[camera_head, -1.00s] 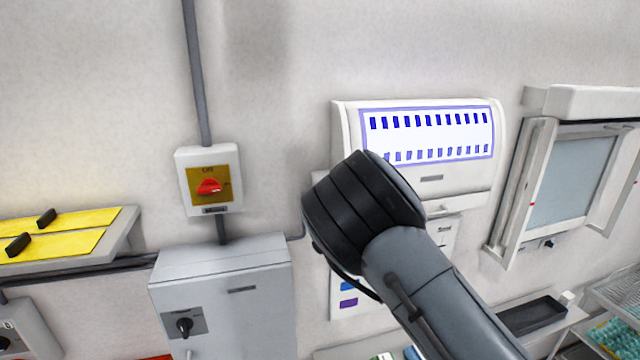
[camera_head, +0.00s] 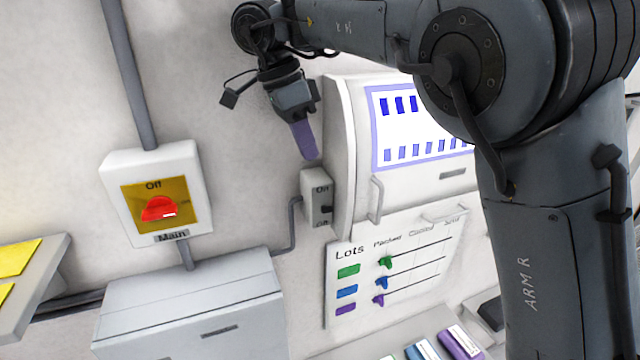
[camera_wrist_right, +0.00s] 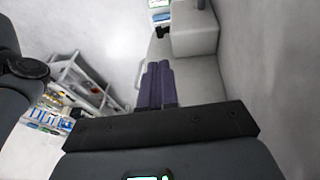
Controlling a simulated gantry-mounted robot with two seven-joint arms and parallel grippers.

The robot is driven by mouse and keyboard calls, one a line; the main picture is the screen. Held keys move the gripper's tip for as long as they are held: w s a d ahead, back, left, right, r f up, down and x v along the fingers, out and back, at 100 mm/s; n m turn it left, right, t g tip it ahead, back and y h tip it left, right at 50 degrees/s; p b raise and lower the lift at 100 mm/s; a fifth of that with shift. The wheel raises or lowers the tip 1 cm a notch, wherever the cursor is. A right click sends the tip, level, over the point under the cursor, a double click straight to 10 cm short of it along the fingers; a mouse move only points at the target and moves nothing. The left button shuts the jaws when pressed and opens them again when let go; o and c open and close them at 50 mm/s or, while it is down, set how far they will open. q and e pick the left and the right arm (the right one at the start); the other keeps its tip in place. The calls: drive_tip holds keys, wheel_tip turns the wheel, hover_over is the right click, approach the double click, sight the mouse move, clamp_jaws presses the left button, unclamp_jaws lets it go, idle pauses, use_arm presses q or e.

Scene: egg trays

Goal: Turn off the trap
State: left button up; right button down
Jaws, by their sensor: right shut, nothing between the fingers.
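The trap (camera_head: 341,130) is a white wall unit with a blue-and-white panel, partly hidden behind my right arm. A small grey switch box (camera_head: 311,190), marked On and Off with a dark lever (camera_head: 327,209), is on the wall at the trap's left side. I cannot tell the lever's setting. My right gripper (camera_head: 308,152) points down with its purple fingers shut and empty, just above the switch box; I cannot tell whether they touch it. The shut fingers also show in the right wrist view (camera_wrist_right: 157,84). My left gripper is not in view.
A main switch (camera_head: 157,208) with a red knob is on the wall at left, above a grey cabinet (camera_head: 190,305). A Lots board (camera_head: 400,262) with coloured sliders hangs below the trap. A conduit (camera_head: 292,228) runs down from the switch box.

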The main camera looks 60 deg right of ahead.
drive_tip(key=shift+a, duration=0.1)
drive_tip(key=shift+f, duration=0.1)
hover_over(330, 207)
drive_tip(key=w, duration=0.2)
drive_tip(key=f, duration=0.8)
drive_tip(key=shift+s+a, duration=0.25)
drive_tip(key=shift+a, duration=0.1)
drive_tip(key=shift+s+d+f, duration=0.15)
drive_tip(key=shift+s+f, duration=0.05)
drive_tip(key=shift+f, duration=0.5)
